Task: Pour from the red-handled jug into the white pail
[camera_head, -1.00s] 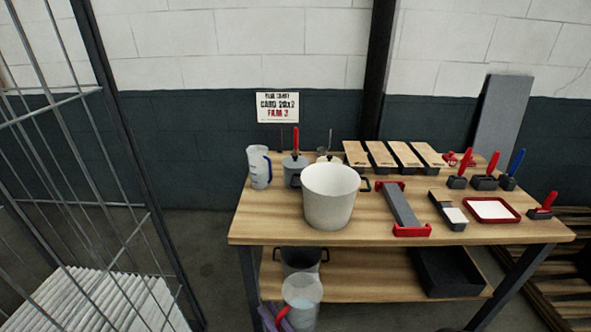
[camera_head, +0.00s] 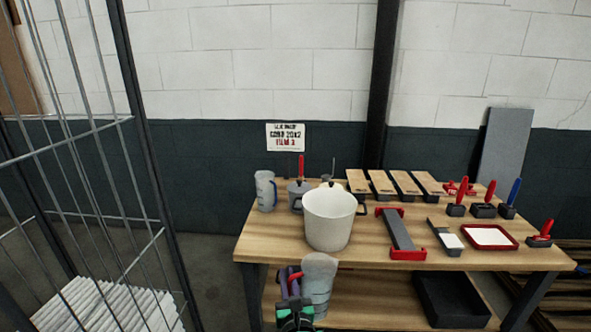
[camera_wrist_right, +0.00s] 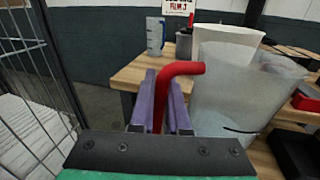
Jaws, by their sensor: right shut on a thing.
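The white pail (camera_head: 328,222) stands upright on the wooden table near its front left edge. The red-handled jug (camera_head: 318,284) is translucent and grey, in front of the table and below the tabletop's front edge. My right gripper (camera_head: 291,284) is shut on the jug's red handle, which stands between its purple fingers. In the right wrist view the jug (camera_wrist_right: 232,98) fills the right side, with the red handle (camera_wrist_right: 182,69) in the jaws and the white pail (camera_wrist_right: 225,42) behind it. Whether the jug holds anything cannot be told. My left gripper is not in view.
A blue-handled jug (camera_head: 265,190) and a grey pot (camera_head: 297,193) stand left of and behind the pail. A grey bar with red ends (camera_head: 399,230) lies right of the pail. A wire cage (camera_head: 75,150) stands at left. A lower shelf (camera_head: 370,316) holds a black tray (camera_head: 450,301).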

